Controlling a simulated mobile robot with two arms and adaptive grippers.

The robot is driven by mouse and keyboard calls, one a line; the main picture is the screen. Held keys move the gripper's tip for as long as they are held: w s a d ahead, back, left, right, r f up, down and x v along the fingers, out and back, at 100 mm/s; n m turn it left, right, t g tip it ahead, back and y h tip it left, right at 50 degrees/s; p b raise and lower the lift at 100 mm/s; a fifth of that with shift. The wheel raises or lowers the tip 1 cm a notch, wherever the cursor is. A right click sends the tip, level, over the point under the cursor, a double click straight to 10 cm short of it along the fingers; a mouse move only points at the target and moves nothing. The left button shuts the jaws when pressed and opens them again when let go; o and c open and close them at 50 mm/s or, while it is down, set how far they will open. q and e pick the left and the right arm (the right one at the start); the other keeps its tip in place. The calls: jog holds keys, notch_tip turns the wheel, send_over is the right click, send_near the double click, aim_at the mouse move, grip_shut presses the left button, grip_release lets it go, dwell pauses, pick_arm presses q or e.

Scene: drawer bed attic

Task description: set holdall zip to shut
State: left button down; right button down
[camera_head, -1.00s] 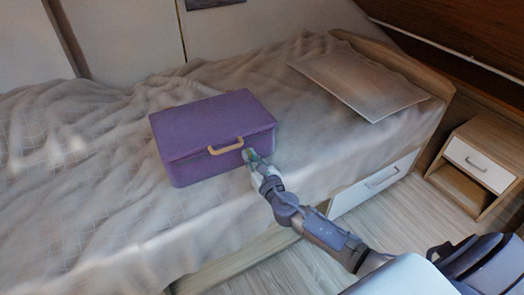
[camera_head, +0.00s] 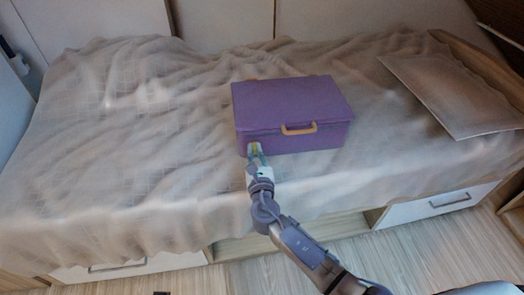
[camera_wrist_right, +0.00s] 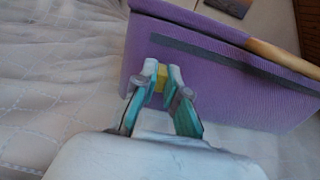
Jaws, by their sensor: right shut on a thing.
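The holdall (camera_head: 292,108) is a purple box-shaped bag with a tan handle (camera_head: 299,129) on its front, and its lid is down. It stands on the bed. My right gripper (camera_head: 255,153) is at the left end of the holdall's front face. In the right wrist view the gripper (camera_wrist_right: 161,82) is shut on a small yellow zip pull (camera_wrist_right: 161,75). A dark grey zip strip (camera_wrist_right: 215,58) runs along the front, to the right of the pull. My left gripper is not in view.
The bed cover (camera_head: 130,120) is rumpled and clear left of the holdall. A flat pale board (camera_head: 455,90) lies on the bed at the right. White drawers (camera_head: 435,205) are below the bed's front edge.

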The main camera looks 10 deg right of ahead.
jog(key=shift+a, duration=0.2)
jog(key=c, duration=1.2)
grip_release()
jog(key=shift+s, duration=0.1)
jog(key=s, duration=1.1)
jog(key=shift+s, duration=0.4)
